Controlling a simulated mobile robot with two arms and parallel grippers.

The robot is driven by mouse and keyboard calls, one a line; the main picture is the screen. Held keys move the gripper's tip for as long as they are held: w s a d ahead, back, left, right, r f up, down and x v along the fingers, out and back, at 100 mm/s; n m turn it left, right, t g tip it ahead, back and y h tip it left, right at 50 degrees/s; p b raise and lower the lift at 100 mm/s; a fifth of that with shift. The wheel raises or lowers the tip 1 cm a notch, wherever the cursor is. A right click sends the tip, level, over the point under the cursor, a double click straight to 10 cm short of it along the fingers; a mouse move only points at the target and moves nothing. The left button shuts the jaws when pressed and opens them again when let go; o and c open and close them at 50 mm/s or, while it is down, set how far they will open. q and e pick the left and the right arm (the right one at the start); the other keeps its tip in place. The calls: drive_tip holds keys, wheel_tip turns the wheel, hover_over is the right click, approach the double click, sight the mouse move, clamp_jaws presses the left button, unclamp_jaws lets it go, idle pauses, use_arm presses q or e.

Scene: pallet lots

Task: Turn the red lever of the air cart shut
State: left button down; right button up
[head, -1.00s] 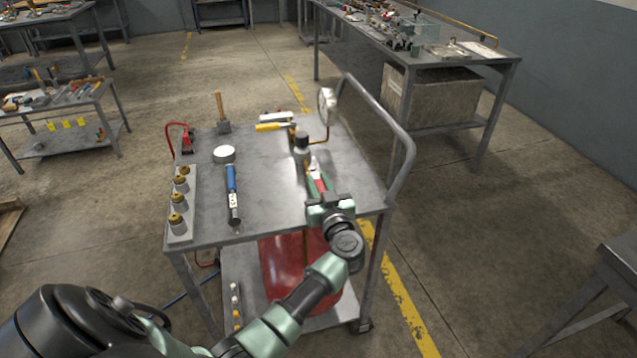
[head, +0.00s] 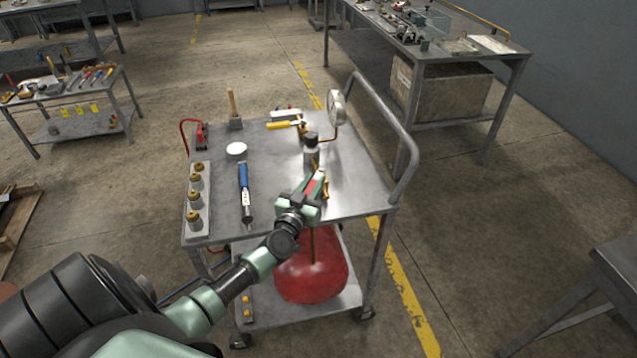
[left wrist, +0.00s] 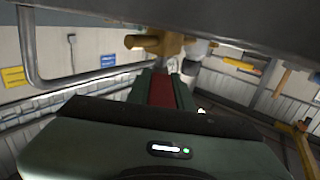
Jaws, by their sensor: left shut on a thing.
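The air cart (head: 345,210) is a grey metal cart with a red tank (head: 310,275) on its lower shelf. A grey valve post (head: 311,155) stands on its top, with brass parts beside it. My left gripper (head: 319,180) reaches over the front edge of the top and is shut on the red lever (head: 316,186), just in front of the post. The red lever also shows as a strip between the green fingers in the left wrist view (left wrist: 161,89). The fingers hide much of the lever and its joint. My right gripper is not in view.
A round gauge (head: 337,107) and a bent push handle (head: 400,130) stand at the cart's right.

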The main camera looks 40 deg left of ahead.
use_arm(q)
drive_tip(key=shift+s+a+f+m+h+b, duration=0.1)
drive_tip(key=shift+a+f+m+h+b, duration=0.2)
drive_tip(key=shift+m+h+b, duration=0.45)
drive_tip(key=shift+a+r+m+t+h+b, duration=0.2)
drive_tip(key=shift+m+t+h+b, duration=0.15)
drive_tip(key=shift+h+b, duration=0.6)
drive_tip(key=c, duration=1.2)
unclamp_jaws()
drive_tip(key=shift+r, duration=0.1)
drive_tip(key=shift+c, duration=0.2)
drive_tip(key=shift+s+d+p, duration=0.15)
drive_tip(key=shift+s, duration=1.8)
drive_tip(key=shift+s+d+p, duration=0.15)
drive_tip(key=shift+s, duration=1.8)
